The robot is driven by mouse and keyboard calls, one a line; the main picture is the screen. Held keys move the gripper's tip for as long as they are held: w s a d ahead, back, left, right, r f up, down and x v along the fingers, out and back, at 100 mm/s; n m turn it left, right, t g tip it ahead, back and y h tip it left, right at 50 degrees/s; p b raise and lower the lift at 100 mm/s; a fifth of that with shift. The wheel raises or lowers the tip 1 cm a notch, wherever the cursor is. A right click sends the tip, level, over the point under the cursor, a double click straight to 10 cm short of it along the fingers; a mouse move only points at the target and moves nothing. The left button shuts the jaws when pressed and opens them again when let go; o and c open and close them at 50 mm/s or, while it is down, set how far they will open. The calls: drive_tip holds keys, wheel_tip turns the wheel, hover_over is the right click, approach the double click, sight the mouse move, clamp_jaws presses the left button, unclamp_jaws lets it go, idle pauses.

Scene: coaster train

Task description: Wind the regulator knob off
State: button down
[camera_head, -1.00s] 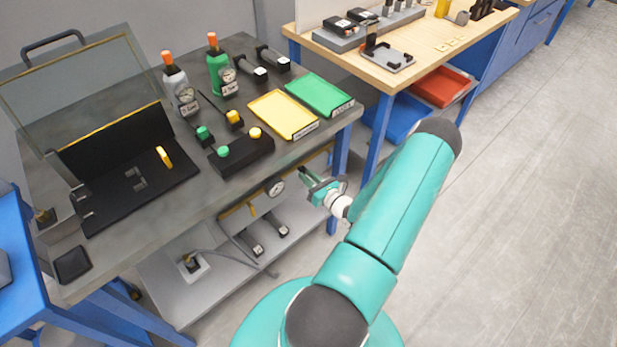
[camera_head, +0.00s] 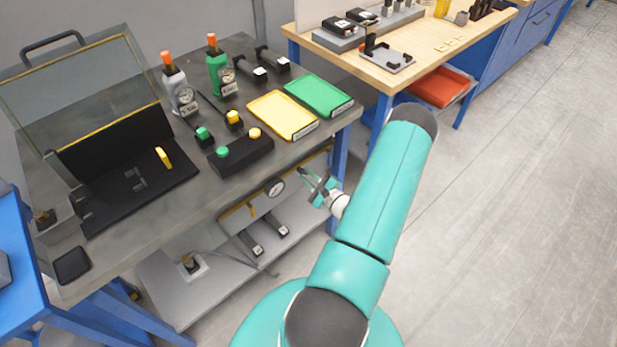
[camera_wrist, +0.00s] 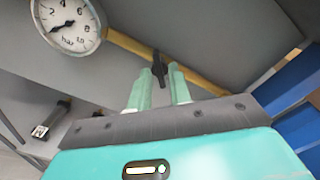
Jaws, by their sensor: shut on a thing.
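The regulator knob (camera_wrist: 158,68) is a slim black handle on the yellow pipe (camera_wrist: 200,79) under the bench. My gripper (camera_wrist: 159,84) has its pale green fingers on either side of the knob and is shut on it. In the head view my gripper (camera_head: 318,184) is below the bench's front edge, right of the gauge, and the knob is too small to make out clearly. The round white gauge (camera_wrist: 68,22) marked bar is left of the knob. Its needle points to the lower left, at the low end of the scale.
The grey bench (camera_head: 150,228) overhangs the pipe. A lower shelf (camera_head: 205,297) holds black fittings and a hose. Blue bench legs stand close to the right of my gripper. A wooden table (camera_head: 405,75) is behind my arm; open floor (camera_head: 530,220) lies to the right.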

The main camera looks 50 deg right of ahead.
drive_tip(key=n, duration=0.4)
drive_tip(key=shift+n, duration=0.3)
drive_tip(key=n, duration=0.4)
drive_tip(key=shift+d+n, duration=0.1)
drive_tip(key=shift+n, duration=0.3)
drive_tip(key=c, duration=1.3)
unclamp_jaws()
drive_tip(key=v, duration=1.4)
drive_tip(key=shift+r, duration=0.1)
